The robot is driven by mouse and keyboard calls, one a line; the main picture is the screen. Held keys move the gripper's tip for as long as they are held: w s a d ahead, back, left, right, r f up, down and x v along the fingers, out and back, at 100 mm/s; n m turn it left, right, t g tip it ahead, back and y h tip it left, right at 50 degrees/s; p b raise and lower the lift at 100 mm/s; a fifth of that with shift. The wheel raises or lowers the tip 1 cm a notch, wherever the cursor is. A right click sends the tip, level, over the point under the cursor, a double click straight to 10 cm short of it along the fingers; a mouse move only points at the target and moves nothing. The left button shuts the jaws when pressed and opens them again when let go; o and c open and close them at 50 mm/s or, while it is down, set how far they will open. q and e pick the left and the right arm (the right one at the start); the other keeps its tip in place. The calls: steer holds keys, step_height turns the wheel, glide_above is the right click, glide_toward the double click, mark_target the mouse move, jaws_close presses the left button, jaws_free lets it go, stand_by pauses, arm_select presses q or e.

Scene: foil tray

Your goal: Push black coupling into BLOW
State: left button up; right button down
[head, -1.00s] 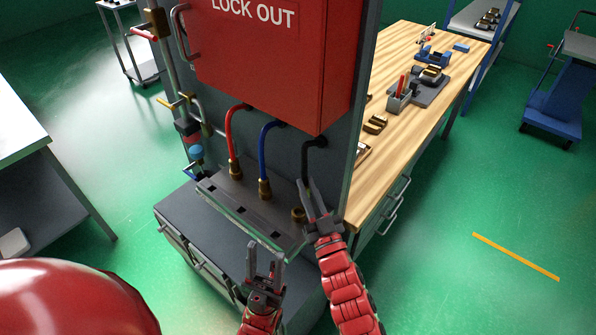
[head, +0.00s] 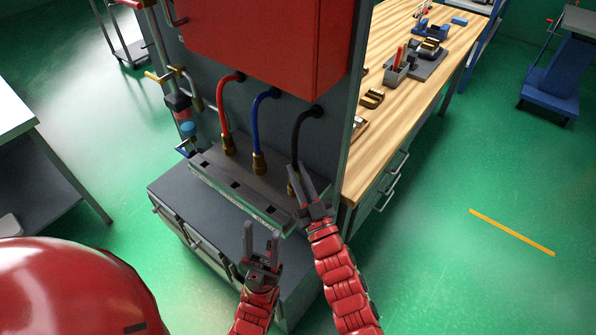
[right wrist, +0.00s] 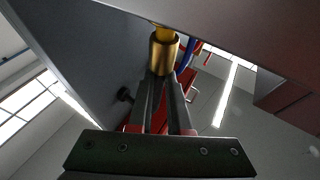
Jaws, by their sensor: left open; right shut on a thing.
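My right gripper (head: 299,178) is shut at the hose's lower end, on the black coupling, mostly hidden by the fingers in the head view. Brass (head: 291,188) shows just left of the fingers; I cannot tell coupling from port there, nor how far it is seated. The right wrist view shows a brass cylinder (right wrist: 163,52) at the fingertips. My left gripper (head: 262,232) is open and empty in front of the manifold. No BLOW label is readable.
The red hose (head: 223,110) and blue hose (head: 257,125) end in brass couplings on the manifold, left of the black one. The red box (head: 265,50) hangs above. A wooden bench (head: 385,110) with parts stands to the right. Green floor is open at far right.

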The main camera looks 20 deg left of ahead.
steer(key=shift+f+b, duration=0.5)
steer(key=shift+f, duration=0.25)
steer(key=c, duration=0.8)
jaws_free()
